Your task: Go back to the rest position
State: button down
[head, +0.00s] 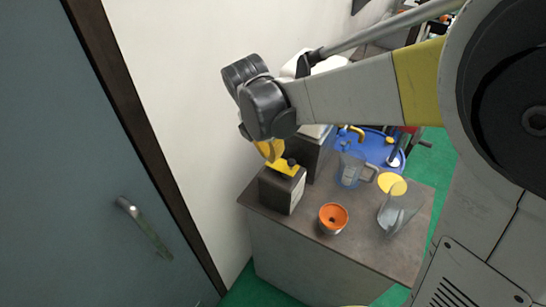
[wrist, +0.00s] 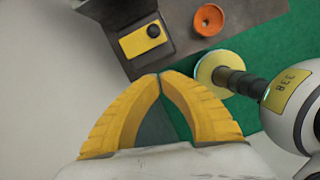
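My gripper (wrist: 160,74) has two curved yellow fingers, and their tips meet in the wrist view with nothing held between them. In the head view a yellow finger (head: 269,150) shows below the dark wrist joint, in front of or above a dark box (head: 281,192) with a yellow top and black knob. That box, likely the chuck, also shows in the wrist view with its yellow face (wrist: 140,40), beyond the fingertips and apart from them. My arm reaches in from the right in the head view.
The box stands on a brown-topped cabinet (head: 305,228) against a white wall. An orange-lined round cup (head: 333,218), a clear jug (head: 352,170), a clear angled container (head: 395,215) and a yellow disc (head: 392,183) share the top. A grey door (head: 80,150) is at left; green floor shows around.

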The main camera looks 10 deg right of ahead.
jog(key=s+d+f+m+t+b, duration=0.1)
jog(key=s+d+f+m+b, duration=0.2)
jog(key=m, duration=0.5)
jog(key=s+d+f+m+t+y+b, duration=0.1)
jog(key=s+d+f+m+t+b, duration=0.1)
jog(key=s+d+f+m+b, duration=0.2)
jog(key=s+d+f+m+t+y+b, duration=0.1)
jog(key=s+d+f+m+t+b, duration=0.1)
jog(key=s+m+b, duration=0.6)
jog(key=d+f+m+b, duration=0.1)
jog(key=d+m+b, duration=0.1)
jog(key=m, duration=0.3)
jog(key=shift+d+f, duration=0.15)
jog(key=shift+d, duration=0.2)
